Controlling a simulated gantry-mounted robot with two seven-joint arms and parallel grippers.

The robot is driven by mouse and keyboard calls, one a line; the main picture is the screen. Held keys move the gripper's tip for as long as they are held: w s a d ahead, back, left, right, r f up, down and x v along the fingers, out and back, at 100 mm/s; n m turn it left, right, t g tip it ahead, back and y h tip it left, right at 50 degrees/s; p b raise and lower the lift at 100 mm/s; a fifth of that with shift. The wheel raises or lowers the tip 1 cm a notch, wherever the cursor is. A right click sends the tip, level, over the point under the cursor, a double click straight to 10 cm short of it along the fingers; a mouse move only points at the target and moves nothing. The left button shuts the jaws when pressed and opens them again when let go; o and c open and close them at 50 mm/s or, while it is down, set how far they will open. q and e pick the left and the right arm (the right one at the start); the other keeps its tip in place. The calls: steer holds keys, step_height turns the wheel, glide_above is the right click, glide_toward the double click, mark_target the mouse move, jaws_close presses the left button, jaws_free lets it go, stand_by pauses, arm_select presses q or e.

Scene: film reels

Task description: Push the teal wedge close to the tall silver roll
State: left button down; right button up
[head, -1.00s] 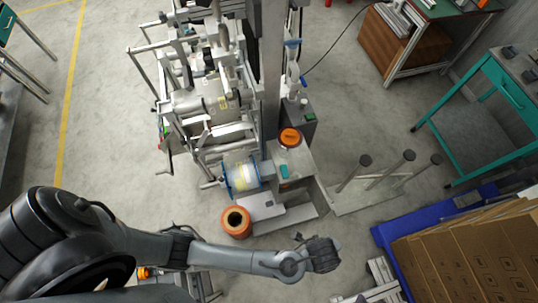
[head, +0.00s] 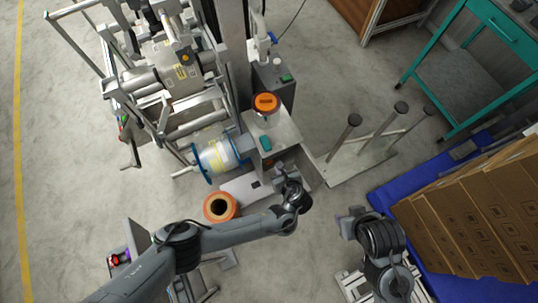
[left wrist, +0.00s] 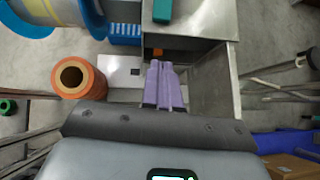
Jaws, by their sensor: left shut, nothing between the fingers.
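The teal wedge (head: 266,143) lies on the small grey metal stand top, near its front edge. It also shows at the top edge of the left wrist view (left wrist: 162,10). The tall silver roll (head: 266,117), with an orange top, stands on the same surface just behind the wedge, with a gap between them. My left gripper (head: 280,166) is in front of the stand, a little right of the wedge and apart from it. Its pale purple fingers (left wrist: 163,85) are together and empty. My right wrist (head: 380,238) is at the lower right; its fingers are not clear.
A blue-flanged spool (head: 215,158) is mounted left of the stand. An orange roll (head: 221,207) stands below it, near my left forearm. A rack with upright posts (head: 375,140) is on the right, and cardboard boxes (head: 470,220) lie beyond it.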

mark_target(269, 150)
arm_select(q)
steer(key=b+x, duration=0.1)
steer(key=x, duration=0.2)
steer(key=w+r+b+x, duration=0.1)
steer(key=b+x, duration=0.1)
steer(key=x, duration=0.1)
steer(key=b+x, duration=0.2)
steer(key=x, duration=0.2)
steer(key=shift+w+a+r, duration=0.15)
steer(key=shift+a+r, duration=0.05)
steer(key=shift+w+a+r, duration=0.1)
steer(key=shift+w, duration=0.25)
